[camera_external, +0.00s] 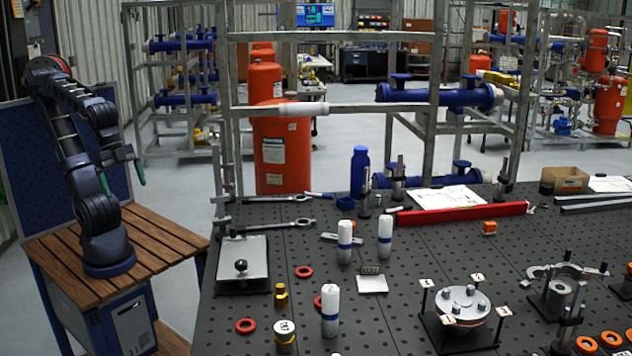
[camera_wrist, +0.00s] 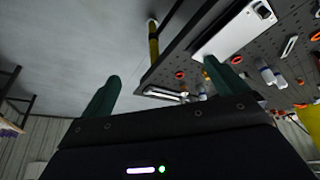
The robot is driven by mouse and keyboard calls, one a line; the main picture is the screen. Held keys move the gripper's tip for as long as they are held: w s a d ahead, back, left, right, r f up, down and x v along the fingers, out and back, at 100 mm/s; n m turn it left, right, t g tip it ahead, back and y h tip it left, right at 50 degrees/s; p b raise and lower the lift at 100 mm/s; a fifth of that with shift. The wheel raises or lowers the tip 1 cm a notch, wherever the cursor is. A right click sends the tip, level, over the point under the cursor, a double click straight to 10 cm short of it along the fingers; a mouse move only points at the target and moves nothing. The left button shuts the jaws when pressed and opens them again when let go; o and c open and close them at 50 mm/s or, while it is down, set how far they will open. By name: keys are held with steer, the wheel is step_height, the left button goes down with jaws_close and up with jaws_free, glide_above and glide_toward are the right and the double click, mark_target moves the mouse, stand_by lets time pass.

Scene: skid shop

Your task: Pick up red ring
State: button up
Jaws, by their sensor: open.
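Several red rings lie on the dark perforated table (camera_external: 400,275). One red ring (camera_external: 304,272) lies flat near the middle left. A second red ring (camera_external: 245,325) lies nearer the front edge. A third red ring (camera_external: 317,302) is partly hidden behind a white bottle. My gripper (camera_external: 138,168) hangs well left of the table, far from the rings, with its green fingers pointing down. In the wrist view, my gripper (camera_wrist: 161,69) has its two green fingers wide apart with nothing between them. Small red rings, such as this one (camera_wrist: 237,60), show beyond the right finger.
White bottles with blue bands (camera_external: 331,310), a brass fitting (camera_external: 281,294) and a yellow-sided capped part (camera_external: 285,332) stand close to the rings. A metal plate with a black knob (camera_external: 242,265) lies at the left edge. Orange rings (camera_external: 587,343) lie at the front right.

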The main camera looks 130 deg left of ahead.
steer(key=shift+c, duration=0.5)
steer(key=c, duration=0.4)
steer(key=shift+c, duration=0.2)
steer(key=shift+w, duration=0.1)
